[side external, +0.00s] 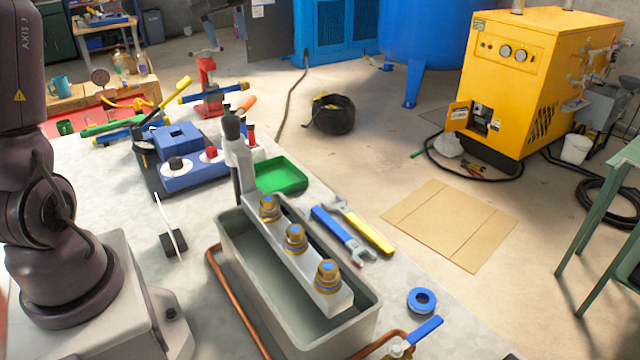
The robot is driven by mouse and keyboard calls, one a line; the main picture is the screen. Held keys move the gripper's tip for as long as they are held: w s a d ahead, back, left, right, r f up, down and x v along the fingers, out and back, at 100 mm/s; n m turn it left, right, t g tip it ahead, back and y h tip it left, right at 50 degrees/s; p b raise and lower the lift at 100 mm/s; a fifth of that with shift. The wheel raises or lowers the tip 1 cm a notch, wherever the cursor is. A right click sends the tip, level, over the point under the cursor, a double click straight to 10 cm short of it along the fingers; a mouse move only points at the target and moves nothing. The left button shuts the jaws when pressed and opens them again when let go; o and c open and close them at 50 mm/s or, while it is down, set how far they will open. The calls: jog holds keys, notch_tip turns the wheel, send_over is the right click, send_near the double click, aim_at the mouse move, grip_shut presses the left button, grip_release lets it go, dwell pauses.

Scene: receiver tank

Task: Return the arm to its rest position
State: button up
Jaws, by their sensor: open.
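My gripper (227,42) shows at the top edge of the side external view, left of centre. Its two fingers point down and stand apart, with nothing visible between them. It appears above and behind the red stand (208,85) in the picture; its exact height over the bench is hard to tell. My arm's dark base and lower links stand at the left edge. The links between them and the gripper are out of frame above.
The bench holds a grey tank (235,250) with a bar of three brass fittings (295,238), a blue device (185,155), a green tray (281,175), wrenches (343,236) and a blue ring (422,300). A yellow machine (535,80) stands on the floor beyond.

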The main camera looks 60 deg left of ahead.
jog(key=s+d+f+n+t, duration=0.1)
jog(key=s+d+n+t, duration=0.1)
jog(key=s+d+n, duration=0.5)
jog(key=s+d+f+n+t+y, duration=0.1)
jog(key=s+d+n, duration=0.6)
jog(key=d+n, duration=0.7)
jog(key=shift+s+d+f+n+t, duration=0.35)
jog(key=shift+d+f+n+t, duration=0.05)
jog(key=shift+d+f, duration=0.4)
